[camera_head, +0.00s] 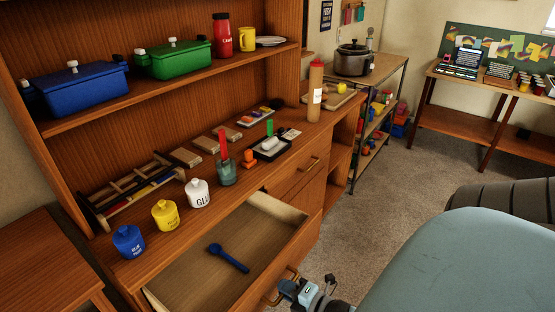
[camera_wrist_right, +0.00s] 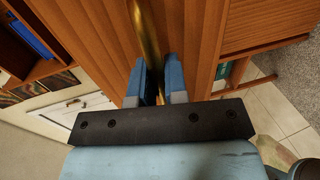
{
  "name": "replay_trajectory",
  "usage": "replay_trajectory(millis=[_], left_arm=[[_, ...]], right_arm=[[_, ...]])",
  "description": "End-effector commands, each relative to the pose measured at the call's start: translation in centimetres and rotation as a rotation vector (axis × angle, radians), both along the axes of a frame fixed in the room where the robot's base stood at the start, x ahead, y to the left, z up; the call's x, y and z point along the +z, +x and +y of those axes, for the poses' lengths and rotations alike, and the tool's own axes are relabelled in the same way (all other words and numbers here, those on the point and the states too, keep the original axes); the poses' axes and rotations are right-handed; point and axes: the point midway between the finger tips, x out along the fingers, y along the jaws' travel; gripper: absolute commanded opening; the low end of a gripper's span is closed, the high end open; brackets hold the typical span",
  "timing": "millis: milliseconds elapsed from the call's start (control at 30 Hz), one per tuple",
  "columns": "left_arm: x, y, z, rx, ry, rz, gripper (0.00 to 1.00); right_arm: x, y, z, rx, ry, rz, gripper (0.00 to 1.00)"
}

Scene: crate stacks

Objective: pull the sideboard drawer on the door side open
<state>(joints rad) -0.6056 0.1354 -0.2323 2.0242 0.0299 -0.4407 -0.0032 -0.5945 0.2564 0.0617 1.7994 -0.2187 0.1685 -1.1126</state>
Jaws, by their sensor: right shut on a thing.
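The sideboard (camera_head: 160,257) is a wooden unit with shelves above and drawers in front. Its near drawer (camera_head: 270,262) is pulled well out, with a blue scoop (camera_head: 229,258) lying inside. Beside it, the farther drawer (camera_head: 293,177) is shut and has a brass handle. My right gripper (camera_head: 288,292) is at the open drawer's front, shut on its brass handle (camera_head: 270,299). In the right wrist view the brass handle (camera_wrist_right: 149,35) runs between the blue fingers of the right gripper (camera_wrist_right: 159,80), against the wooden front. My left gripper is not in view.
Blue, yellow and white jars (camera_head: 198,193) line the sideboard top near the open drawer. A metal shelf rack (camera_head: 372,115) and a desk (camera_head: 470,82) are beyond. Carpet (camera_head: 400,170) is clear between.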

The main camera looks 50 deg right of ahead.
Motion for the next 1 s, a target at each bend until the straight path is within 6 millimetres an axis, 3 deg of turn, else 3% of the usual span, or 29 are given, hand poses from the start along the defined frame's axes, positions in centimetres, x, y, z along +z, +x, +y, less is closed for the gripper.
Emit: replay_trajectory(millis=[400,433,533,833,1000], left_arm=[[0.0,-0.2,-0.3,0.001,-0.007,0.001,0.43],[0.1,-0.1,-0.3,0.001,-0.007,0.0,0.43],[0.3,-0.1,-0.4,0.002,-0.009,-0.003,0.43],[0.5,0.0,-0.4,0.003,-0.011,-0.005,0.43],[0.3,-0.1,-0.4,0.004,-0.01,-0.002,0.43]], right_arm=[[0.0,-0.3,-0.1,-0.001,-0.001,0.0,0.0],[0.0,-0.3,-0.1,-0.001,-0.001,0.0,0.18],[0.0,-0.3,-0.1,0.0,-0.001,0.0,0.39],[0.0,-0.4,0.0,0.0,0.0,0.001,0.39],[0.3,-2.4,-0.2,-0.001,0.001,0.003,0.39]])
